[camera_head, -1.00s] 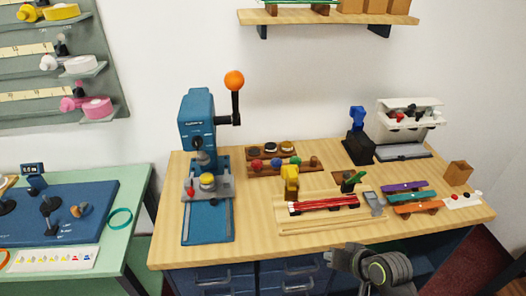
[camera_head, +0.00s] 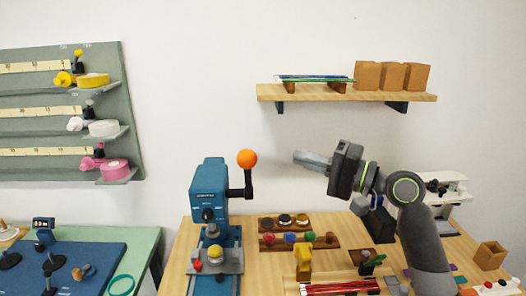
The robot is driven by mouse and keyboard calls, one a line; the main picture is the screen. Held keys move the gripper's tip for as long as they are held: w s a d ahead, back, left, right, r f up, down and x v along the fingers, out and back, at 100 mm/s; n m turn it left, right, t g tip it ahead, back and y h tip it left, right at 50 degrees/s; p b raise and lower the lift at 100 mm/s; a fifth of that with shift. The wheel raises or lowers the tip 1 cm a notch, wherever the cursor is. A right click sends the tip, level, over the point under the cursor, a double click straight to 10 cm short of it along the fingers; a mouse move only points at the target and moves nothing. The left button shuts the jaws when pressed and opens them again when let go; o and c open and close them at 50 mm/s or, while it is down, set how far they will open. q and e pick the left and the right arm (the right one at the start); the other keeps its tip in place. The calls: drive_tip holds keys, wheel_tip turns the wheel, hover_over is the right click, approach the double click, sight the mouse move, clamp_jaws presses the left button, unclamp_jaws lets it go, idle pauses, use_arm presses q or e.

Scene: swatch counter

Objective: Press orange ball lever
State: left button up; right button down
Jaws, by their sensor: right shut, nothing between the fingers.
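The orange ball (camera_head: 247,159) tops a black lever arm (camera_head: 249,185) on the right side of the blue press (camera_head: 209,192). The lever stands upright. A yellow round piece (camera_head: 215,251) sits on the press's grey plate, under its head. My right gripper (camera_head: 300,158) is shut and empty. It points left at about the ball's height in the picture, to the right of the ball with a visible gap. My left gripper is not in view.
A wooden shelf (camera_head: 345,93) with brown boxes hangs on the wall above. A green table (camera_head: 147,246) is at left. The wall space around the ball is clear.

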drive_tip(key=shift+r, duration=0.65)
drive_tip(key=shift+a, duration=0.15)
drive_tip(key=p, duration=0.7)
hover_over(248, 178)
drive_tip(key=v, duration=0.3)
drive_tip(key=shift+s+r, duration=0.2)
drive_tip(key=shift+s, duration=0.15)
drive_tip(key=shift+f+b, duration=0.1)
drive_tip(key=shift+b, duration=0.2)
